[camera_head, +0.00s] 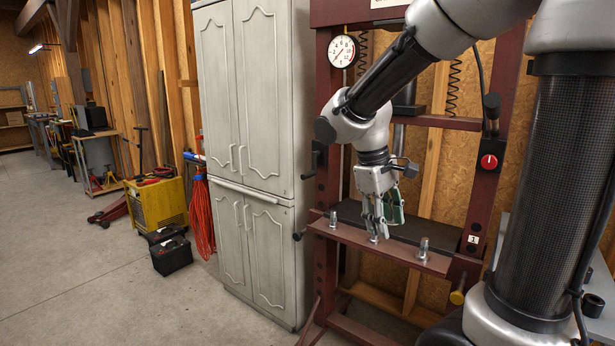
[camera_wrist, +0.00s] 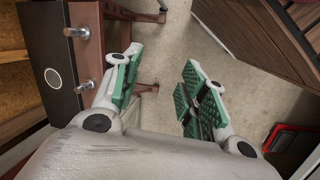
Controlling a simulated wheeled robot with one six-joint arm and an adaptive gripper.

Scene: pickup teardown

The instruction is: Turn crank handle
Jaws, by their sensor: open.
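A black crank-like handle (camera_head: 312,163) sticks out from the left upright of the dark red press frame, beside the cabinet. A second small black handle (camera_head: 300,235) sits lower on the same side. I cannot tell which one is the task's crank handle. My gripper (camera_head: 383,215) hangs over the front of the press bed, to the right of and below the upper handle, apart from both. In the wrist view my gripper (camera_wrist: 157,88) is open, with green pads spread and nothing between them. No crank handle is clear in that view.
Upright metal pins (camera_head: 423,247) stand on the press bed rail (camera_head: 350,236). A gauge (camera_head: 342,52) and a red knob (camera_head: 488,162) are on the frame. A grey cabinet (camera_head: 255,100) stands close left. Concrete floor (camera_head: 110,290) is open further left, past a black battery (camera_head: 172,256).

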